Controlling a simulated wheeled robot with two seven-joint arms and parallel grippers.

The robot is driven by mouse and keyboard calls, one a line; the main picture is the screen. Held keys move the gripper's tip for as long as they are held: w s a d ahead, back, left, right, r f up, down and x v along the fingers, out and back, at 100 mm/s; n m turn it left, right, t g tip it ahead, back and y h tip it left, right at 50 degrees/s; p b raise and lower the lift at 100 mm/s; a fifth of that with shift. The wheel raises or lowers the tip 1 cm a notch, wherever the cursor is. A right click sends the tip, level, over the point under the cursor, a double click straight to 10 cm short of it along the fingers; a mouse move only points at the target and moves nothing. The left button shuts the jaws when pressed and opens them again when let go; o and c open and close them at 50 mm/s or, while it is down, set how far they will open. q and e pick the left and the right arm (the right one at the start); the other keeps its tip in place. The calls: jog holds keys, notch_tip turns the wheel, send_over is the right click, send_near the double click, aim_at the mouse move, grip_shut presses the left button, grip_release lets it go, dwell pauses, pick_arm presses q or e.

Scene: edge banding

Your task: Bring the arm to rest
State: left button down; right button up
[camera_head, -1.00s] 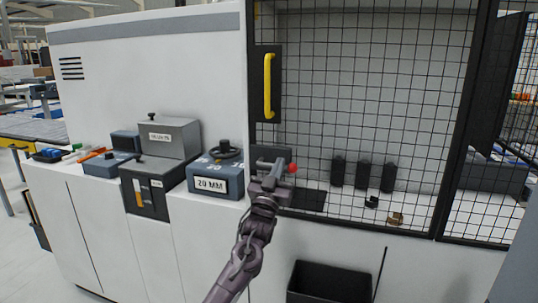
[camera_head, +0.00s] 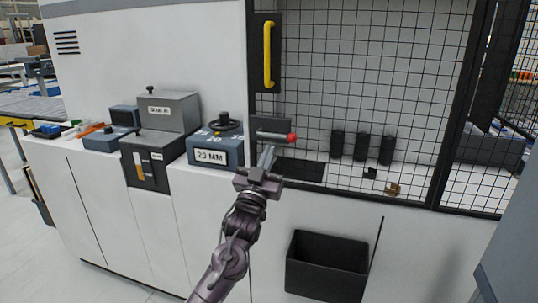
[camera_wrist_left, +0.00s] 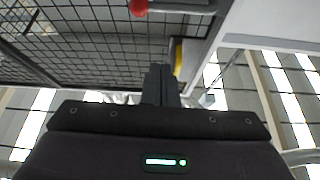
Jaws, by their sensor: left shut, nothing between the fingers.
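My left arm comes up from the bottom of the head view. Its gripper (camera_head: 267,160) is shut and empty, just below a grey lever with a red knob (camera_head: 292,137) on the machine front. In the head view the fingers point up toward the lever; I cannot tell whether they touch it. The wrist view shows the shut fingers (camera_wrist_left: 160,85) pointing away, with the red knob (camera_wrist_left: 138,7) above and left of them. My right gripper is not in view.
A mesh door (camera_head: 370,80) with a yellow handle (camera_head: 267,54) stands behind the gripper. A box marked 20 MM (camera_head: 211,157) and a grey box (camera_head: 170,113) sit on the ledge to the left. A black bin (camera_head: 327,266) is below right.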

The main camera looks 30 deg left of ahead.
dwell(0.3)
pick_arm(q)
notch_tip(320, 180, down, 29)
jog(key=w+d+m+g+h, duration=0.1)
jog(key=d+g+h, duration=0.1)
jog(key=g, duration=0.4)
jog(key=s+d+f+m+g+h, duration=0.1)
jog(key=s+f+g, duration=0.3)
jog(key=f, duration=0.7)
jog(key=s+d+f+g, duration=0.2)
jog(key=s+f, duration=0.4)
jog(key=f, duration=0.6)
jog(key=s+d+f+m+g+h, duration=0.1)
jog(key=s+d+f+g, duration=0.25)
jog(key=s+f, duration=0.95)
jog(key=s+d+f+m+g+h, duration=0.15)
jog(key=s+f+g, duration=0.25)
jog(key=s+f, duration=0.95)
jog(key=s+d+g, duration=0.2)
jog(key=s+g, duration=0.1)
jog(key=s, duration=1.4)
jog(key=shift+s+d, duration=0.25)
jog(key=shift+d, duration=0.05)
jog(key=shift+r+n+y, duration=0.1)
jog(key=shift+n+y, duration=0.15)
